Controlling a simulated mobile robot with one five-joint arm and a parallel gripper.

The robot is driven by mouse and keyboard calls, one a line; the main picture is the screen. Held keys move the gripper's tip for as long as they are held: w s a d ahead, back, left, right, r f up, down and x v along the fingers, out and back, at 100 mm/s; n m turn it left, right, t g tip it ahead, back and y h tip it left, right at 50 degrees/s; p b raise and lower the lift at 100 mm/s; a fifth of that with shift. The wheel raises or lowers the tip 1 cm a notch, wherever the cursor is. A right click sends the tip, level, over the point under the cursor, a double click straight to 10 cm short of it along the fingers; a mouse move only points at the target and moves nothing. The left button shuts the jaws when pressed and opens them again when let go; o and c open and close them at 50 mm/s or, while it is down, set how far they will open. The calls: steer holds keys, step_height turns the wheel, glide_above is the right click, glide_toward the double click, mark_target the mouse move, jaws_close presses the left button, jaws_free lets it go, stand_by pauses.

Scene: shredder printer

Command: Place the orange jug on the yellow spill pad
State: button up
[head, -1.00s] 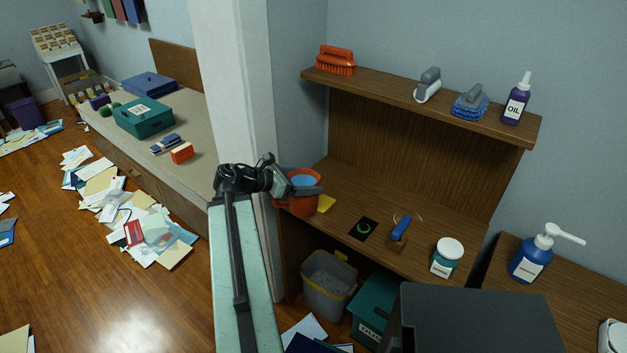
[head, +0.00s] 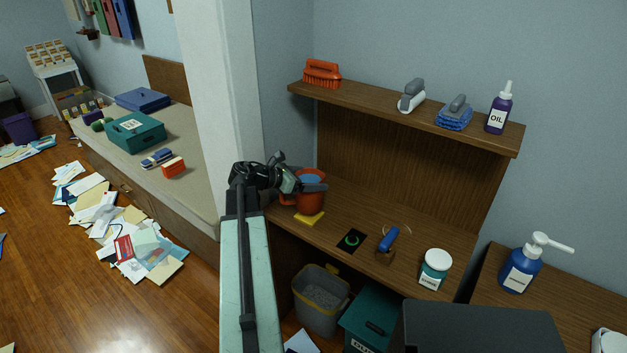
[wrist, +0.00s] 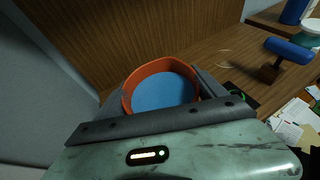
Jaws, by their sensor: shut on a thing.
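The orange jug (head: 312,202), with a blue inside, is at the left end of the wooden bench. My gripper (head: 313,184) is shut on it near the top. In the wrist view the jug's round rim (wrist: 128,92) sits upright between the jaws (wrist: 160,98). The yellow spill pad (head: 309,219) lies on the bench, its front part showing just below the jug. The jug hides the pad's back part. I cannot tell whether the jug touches the pad or hangs above it.
A green ring on a black square (head: 352,240), a blue-handled tool (head: 389,238) and a white-lidded jar (head: 434,268) stand to the right on the bench. A shelf (head: 410,118) runs above. A white post (head: 222,90) is close on the left.

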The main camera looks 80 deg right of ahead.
steer(key=f+b, duration=0.3)
steer(key=shift+s+f, duration=0.2)
steer(key=shift+f, duration=0.1)
steer(key=shift+r, duration=0.2)
steer(key=shift+f, duration=0.15)
steer(key=o, duration=2)
steer(key=shift+r, duration=0.2)
steer(key=p+v, duration=0.4)
steer(key=v, duration=0.8)
steer(key=shift+w+f+p, duration=0.1)
steer(key=shift+f+p, duration=0.05)
steer(key=shift+p, duration=0.25)
